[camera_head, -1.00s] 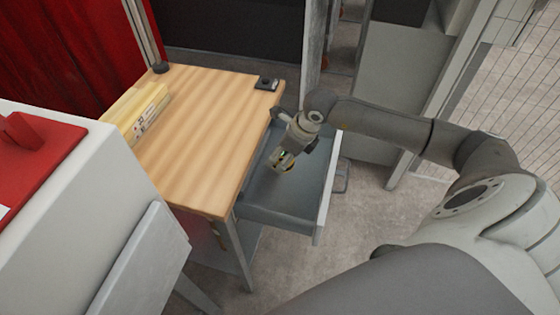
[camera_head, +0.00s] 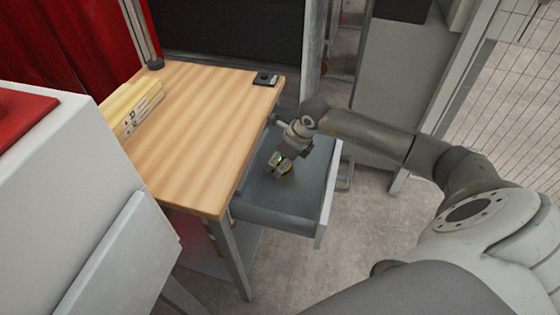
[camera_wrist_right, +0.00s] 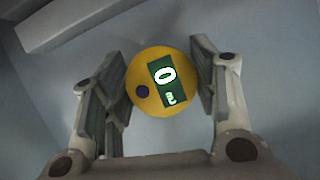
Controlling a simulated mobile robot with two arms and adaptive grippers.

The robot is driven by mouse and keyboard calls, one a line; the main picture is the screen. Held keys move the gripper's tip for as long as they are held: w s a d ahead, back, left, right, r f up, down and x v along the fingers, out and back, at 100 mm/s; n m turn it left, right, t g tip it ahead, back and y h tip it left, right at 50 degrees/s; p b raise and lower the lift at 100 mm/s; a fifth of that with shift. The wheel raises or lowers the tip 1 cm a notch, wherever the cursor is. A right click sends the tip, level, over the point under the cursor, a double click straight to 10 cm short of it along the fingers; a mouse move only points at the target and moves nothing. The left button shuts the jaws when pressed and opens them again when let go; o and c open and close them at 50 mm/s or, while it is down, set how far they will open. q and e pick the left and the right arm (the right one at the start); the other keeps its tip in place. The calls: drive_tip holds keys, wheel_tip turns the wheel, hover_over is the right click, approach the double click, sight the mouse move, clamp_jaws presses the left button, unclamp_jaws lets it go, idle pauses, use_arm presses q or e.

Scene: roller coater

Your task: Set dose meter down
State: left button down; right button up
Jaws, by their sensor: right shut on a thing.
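The dose meter (camera_wrist_right: 150,98) is a round yellow disc with a green display that shows white characters and a dark round spot beside it. My right gripper (camera_wrist_right: 160,85) is shut on it, one finger on each side. I cannot tell whether the meter touches the drawer floor. My left gripper is not in view.
The wooden table (camera_head: 190,130) stands left of the drawer. A yellow block-like item (camera_head: 133,108) lies at its left edge and a small black device (camera_head: 265,79) at its far right corner. A grey cabinet (camera_head: 400,85) stands behind the drawer. The drawer floor around the gripper looks clear.

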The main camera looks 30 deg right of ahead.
drive_tip(key=shift+f, duration=0.1)
drive_tip(key=o, duration=1.1)
drive_tip(key=shift+o, duration=0.2)
drive_tip(key=b+v, duration=0.1)
drive_tip(key=v, duration=1.1)
